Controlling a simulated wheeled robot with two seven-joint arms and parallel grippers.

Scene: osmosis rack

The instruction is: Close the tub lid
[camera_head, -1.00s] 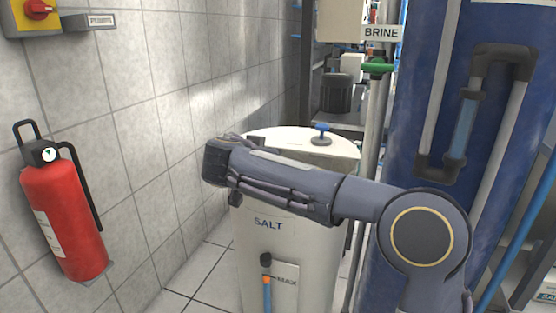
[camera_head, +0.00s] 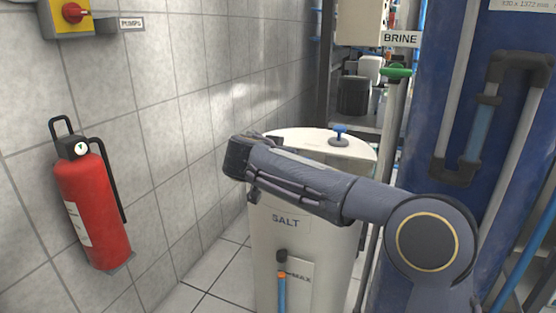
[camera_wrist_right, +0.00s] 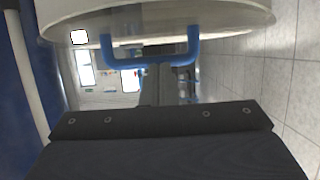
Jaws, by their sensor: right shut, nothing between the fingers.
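The off-white tub (camera_head: 315,262) marked SALT stands on the floor in the head view. In the right wrist view the shut, empty right gripper (camera_wrist_right: 157,84) is at a blue U-shaped handle (camera_wrist_right: 150,62) under a pale rounded surface (camera_wrist_right: 150,18); contact is unclear. My left gripper is out of view.
A red fire extinguisher (camera_head: 92,205) hangs on the tiled wall at left. A large blue tank (camera_head: 440,60) stands at right, with a pipe with a green valve handle (camera_head: 397,72) beside the tub. Tiled floor (camera_head: 215,280) is free left of the tub.

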